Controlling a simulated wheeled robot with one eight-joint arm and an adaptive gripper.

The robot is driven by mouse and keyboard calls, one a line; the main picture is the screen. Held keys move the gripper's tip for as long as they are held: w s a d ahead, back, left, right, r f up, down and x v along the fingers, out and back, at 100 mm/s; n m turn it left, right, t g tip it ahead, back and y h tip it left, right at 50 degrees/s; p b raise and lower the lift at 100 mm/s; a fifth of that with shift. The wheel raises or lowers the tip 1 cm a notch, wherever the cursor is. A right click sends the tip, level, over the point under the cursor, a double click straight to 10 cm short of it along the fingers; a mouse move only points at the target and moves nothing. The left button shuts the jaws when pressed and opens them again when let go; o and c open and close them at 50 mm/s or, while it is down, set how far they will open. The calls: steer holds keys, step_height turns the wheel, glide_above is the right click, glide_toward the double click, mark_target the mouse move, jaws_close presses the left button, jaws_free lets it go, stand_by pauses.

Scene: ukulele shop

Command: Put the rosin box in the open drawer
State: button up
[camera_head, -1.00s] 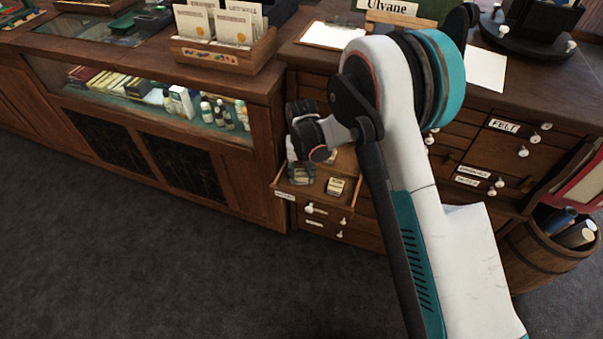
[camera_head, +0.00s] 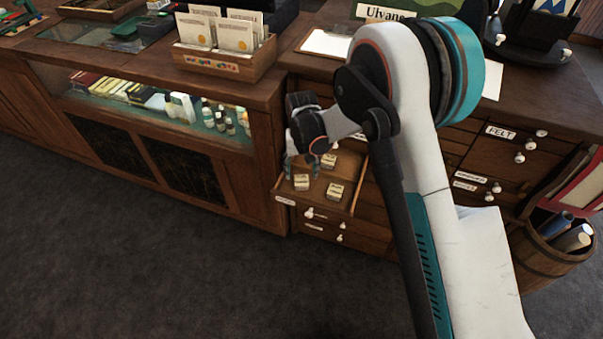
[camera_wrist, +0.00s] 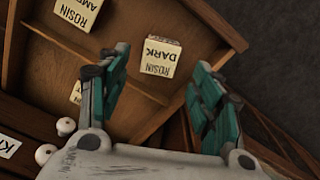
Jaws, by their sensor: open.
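The open drawer (camera_head: 318,200) is pulled out from the wooden cabinet, and small cream rosin boxes lie inside it. In the head view one box (camera_head: 301,182) is just below my gripper (camera_head: 303,164), another (camera_head: 335,190) is to its right, and a third (camera_head: 328,160) is farther back. In the wrist view, a box marked "ROSIN DARK" (camera_wrist: 160,57) lies on the drawer floor, seen between my open fingers with gaps on both sides. A "ROSIN AMBER" box (camera_wrist: 79,12) and a partly hidden "ROSIN" box (camera_wrist: 76,92) are to its left. My gripper holds nothing.
More closed drawers with white knobs fill the cabinet (camera_head: 480,150). A glass-fronted counter (camera_head: 150,115) adjoins on the left, with a card box (camera_head: 225,66) on top. A barrel (camera_head: 550,255) stands at right. The dark floor (camera_head: 150,260) in front is clear.

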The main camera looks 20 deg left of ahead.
mark_target(302, 180)
step_height(302, 180, up, 7)
steer(key=p, duration=0.1)
steer(key=shift+p, duration=0.4)
steer(key=shift+f, duration=0.1)
stand_by(0.8)
